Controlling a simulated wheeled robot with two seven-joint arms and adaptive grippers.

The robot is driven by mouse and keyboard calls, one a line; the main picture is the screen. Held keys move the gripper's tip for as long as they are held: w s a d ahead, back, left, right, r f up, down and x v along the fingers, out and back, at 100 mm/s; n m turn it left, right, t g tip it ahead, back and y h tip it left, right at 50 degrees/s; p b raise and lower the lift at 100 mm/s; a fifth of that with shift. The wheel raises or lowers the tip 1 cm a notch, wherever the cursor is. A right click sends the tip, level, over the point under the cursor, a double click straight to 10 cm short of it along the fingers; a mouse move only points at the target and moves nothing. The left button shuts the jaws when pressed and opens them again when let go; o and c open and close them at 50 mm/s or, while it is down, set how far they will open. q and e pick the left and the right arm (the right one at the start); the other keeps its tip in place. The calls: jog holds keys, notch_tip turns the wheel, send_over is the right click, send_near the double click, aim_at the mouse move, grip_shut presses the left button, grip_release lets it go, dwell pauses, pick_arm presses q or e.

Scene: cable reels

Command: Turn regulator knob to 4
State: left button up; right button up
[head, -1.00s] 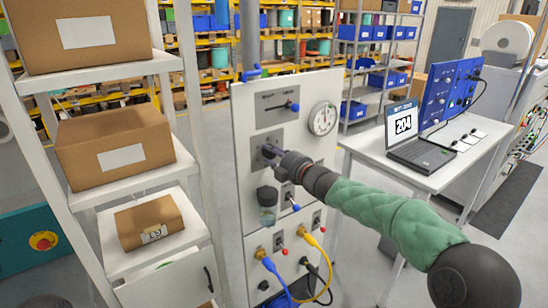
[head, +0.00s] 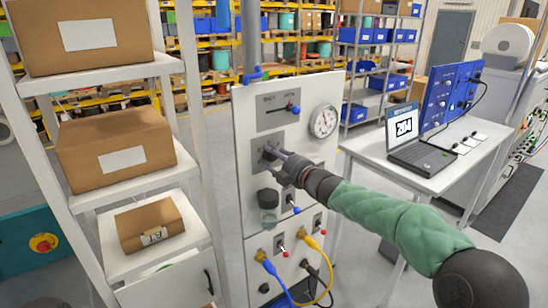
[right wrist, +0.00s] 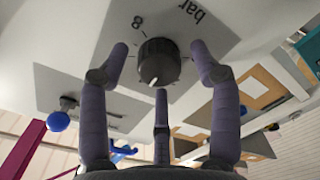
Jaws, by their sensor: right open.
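The regulator knob (right wrist: 157,62) is black and round with a white pointer mark, on a grey plate (right wrist: 185,22) printed "8" and "bar". In the right wrist view the print appears upside down and the pointer mark faces down. My right gripper (right wrist: 160,68) is open, its purple-grey fingers spread to the left, right and below the knob, with visible gaps. I cannot tell whether any finger touches it. In the head view my right gripper (head: 274,158) is at the panel and mostly hides the knob. My left gripper is not in view.
The white panel (head: 246,200) carries a round gauge (head: 323,120), a blue-handled lever (head: 293,109), a dark-topped filter bowl (head: 268,205) and plugged blue and yellow cables (head: 314,252). A shelf with boxes (head: 115,150) stands left. A desk with a laptop (head: 420,155) stands right.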

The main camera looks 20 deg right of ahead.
jog(key=v, duration=1.1)
jog(key=shift+s, duration=0.2)
